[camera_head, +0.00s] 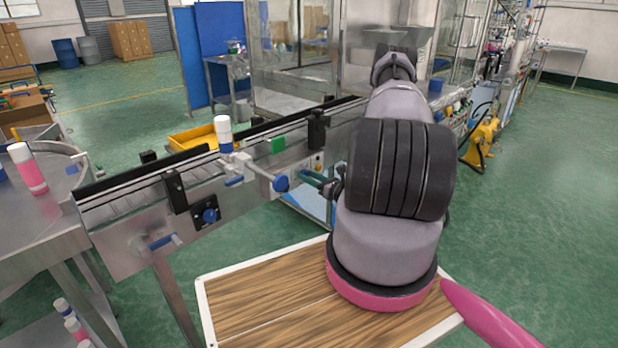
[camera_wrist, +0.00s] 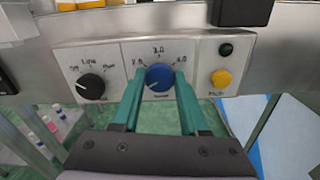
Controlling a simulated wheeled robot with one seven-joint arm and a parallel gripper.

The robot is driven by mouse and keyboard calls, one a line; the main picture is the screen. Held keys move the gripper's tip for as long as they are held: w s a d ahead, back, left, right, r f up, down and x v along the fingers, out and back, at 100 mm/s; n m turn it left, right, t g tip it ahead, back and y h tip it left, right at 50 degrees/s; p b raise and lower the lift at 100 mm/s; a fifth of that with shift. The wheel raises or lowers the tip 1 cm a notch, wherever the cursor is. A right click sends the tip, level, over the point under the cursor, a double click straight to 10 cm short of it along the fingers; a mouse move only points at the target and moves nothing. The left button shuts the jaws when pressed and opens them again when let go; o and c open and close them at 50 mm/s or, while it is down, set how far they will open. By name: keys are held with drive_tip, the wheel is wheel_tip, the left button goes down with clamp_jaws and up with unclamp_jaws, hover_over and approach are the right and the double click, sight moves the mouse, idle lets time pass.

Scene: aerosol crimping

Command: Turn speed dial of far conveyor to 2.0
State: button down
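In the wrist view, a light grey control panel (camera_wrist: 215,50) fills the middle, with a blue speed dial (camera_wrist: 159,78) at its centre. The dial's setting is too small to read surely. The green fingers of my gripper (camera_wrist: 160,82) stand on either side of the dial, apart, with what look like narrow gaps. In the head view, my gripper (camera_head: 318,182) reaches the conveyor's (camera_head: 135,210) side face; my arm hides part of this area and the dial cannot be made out.
A black selector knob (camera_wrist: 90,87) is left of the dial; a yellow button (camera_wrist: 221,78) and dark button (camera_wrist: 226,50) are right. A white-capped can (camera_head: 224,135) stands on the conveyor. Another blue knob (camera_head: 209,215) sits on its side. A pink can (camera_head: 28,170) stands at left.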

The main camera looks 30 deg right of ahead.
drive_tip(key=shift+m, duration=0.3)
drive_tip(key=m, duration=1.1)
drive_tip(key=shift+d+f, duration=0.1)
idle(0.5)
drive_tip(key=shift+c, duration=2.1)
unclamp_jaws()
drive_tip(key=v, duration=1)
drive_tip(key=shift+s, duration=0.35)
